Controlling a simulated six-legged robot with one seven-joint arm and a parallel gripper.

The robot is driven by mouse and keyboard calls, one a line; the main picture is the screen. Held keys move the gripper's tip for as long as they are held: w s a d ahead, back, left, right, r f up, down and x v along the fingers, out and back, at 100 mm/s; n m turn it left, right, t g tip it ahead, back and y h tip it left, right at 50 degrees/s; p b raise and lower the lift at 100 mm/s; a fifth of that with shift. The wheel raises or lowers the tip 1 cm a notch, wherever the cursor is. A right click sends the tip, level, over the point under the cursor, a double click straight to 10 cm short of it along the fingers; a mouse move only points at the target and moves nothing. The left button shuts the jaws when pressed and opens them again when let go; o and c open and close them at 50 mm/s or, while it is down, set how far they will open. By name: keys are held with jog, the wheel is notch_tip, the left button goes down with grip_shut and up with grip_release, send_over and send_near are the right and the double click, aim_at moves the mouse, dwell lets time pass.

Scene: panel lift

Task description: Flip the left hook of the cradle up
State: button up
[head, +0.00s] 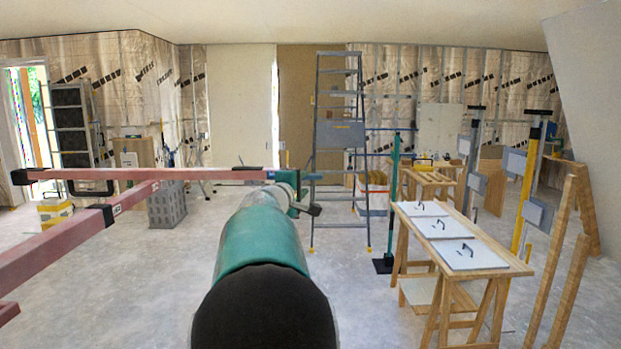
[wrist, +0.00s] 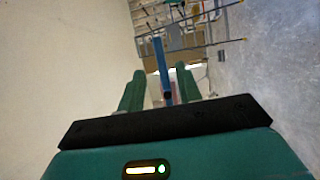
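The cradle shows in the head view as dull red bars (head: 150,174) at the left, with black end pieces; one long bar runs right to my gripper. My green arm reaches forward to this bar's right end, and my gripper (head: 300,197) is there, partly hidden by the arm. In the wrist view my gripper's two green fingers (wrist: 160,80) stand apart. A narrow blue bar (wrist: 160,65) with a dark lower end shows between or just beyond them; I cannot tell whether it is the left hook. Contact is not clear.
A stepladder (head: 338,140) stands beyond my gripper. A wooden trestle table (head: 515,268) with several white panels stands at the right, near yellow and grey posts (head: 526,190). A grey crate (head: 167,207) stands at the left. The floor (head: 150,270) between is mostly clear.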

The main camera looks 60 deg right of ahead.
aim_at(311, 178)
jog(key=d, duration=0.8)
jog(key=shift+w+d, duration=0.25)
jog(key=shift+w, duration=0.15)
jog(key=shift+c, duration=0.2)
grip_shut()
